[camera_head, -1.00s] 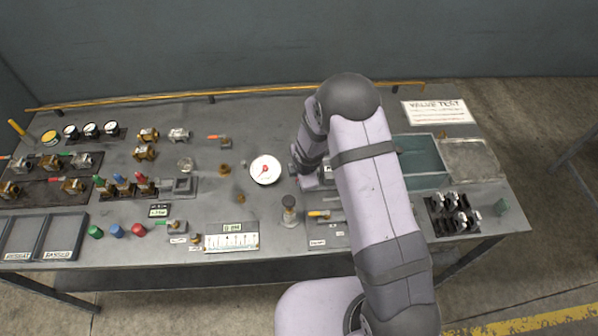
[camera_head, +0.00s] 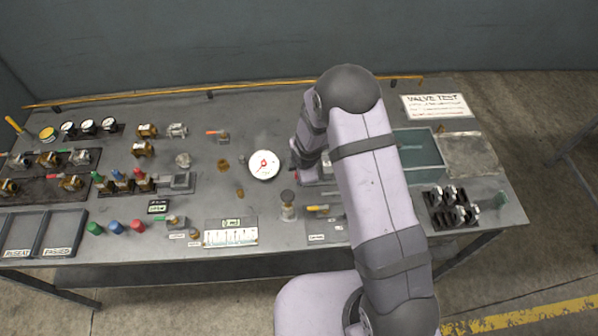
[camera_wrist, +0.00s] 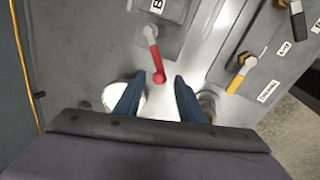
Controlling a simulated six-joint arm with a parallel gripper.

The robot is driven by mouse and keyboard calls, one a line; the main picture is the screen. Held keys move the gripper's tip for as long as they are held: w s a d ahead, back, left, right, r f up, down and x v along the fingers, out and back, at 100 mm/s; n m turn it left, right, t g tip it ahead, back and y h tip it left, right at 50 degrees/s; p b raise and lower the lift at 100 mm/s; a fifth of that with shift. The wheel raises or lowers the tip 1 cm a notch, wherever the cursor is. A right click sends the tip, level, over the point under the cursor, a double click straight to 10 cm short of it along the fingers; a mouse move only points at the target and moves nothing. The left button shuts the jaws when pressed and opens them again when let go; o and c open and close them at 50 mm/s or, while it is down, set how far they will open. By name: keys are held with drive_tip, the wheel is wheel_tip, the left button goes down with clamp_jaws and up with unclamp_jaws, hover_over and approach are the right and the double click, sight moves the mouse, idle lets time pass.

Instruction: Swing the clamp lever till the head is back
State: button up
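In the head view my arm hides most of the lever and the gripper; a little red shows beside the wrist. The clamp head cannot be made out clearly.
A round white gauge (camera_head: 263,165) stands just left of my wrist. A grey post with a dark knob (camera_head: 288,205) and a yellow-handled lever (camera_head: 318,208) are nearer the front edge. A teal tray (camera_head: 420,150) and a rack of dark parts (camera_head: 452,209) lie to the right.

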drive_tip(key=b+v, duration=0.1)
drive_tip(key=v, duration=0.5)
drive_tip(key=shift+r, duration=0.3)
drive_tip(key=shift+d+f+b, duration=0.1)
drive_tip(key=shift+f+b, duration=0.1)
drive_tip(key=shift+b, duration=0.15)
drive_tip(key=c, duration=0.8)
drive_tip(key=shift+m, duration=0.3)
drive_tip(key=f+b, duration=0.1)
drive_tip(key=b, duration=0.1)
drive_tip(key=d+f+b, duration=0.1)
drive_tip(key=f+b, duration=0.1)
drive_tip(key=w+f+b, duration=0.1)
drive_tip(key=b, duration=0.1)
drive_tip(key=shift+d+f, duration=0.3)
drive_tip(key=shift+f, duration=0.05)
clamp_jaws()
drive_tip(key=w+d+r+m+t+b, duration=0.1)
drive_tip(key=w+r+m+t+b, duration=0.15)
drive_tip(key=w+b, duration=0.35)
drive_tip(key=w+d+r+m+t+b, duration=0.1)
drive_tip(key=w+r+b, duration=0.3)
drive_tip(key=w+b, duration=0.2)
drive_tip(key=s+a+r+m+g+y+p, duration=0.1)
drive_tip(key=s+a+r+m+g+y, duration=0.2)
drive_tip(key=s, duration=0.6)
drive_tip(key=a+g, duration=0.2)
drive_tip(key=a, duration=0.1)
drive_tip(key=shift+r+g, duration=0.35)
drive_tip(key=shift+r, duration=0.05)
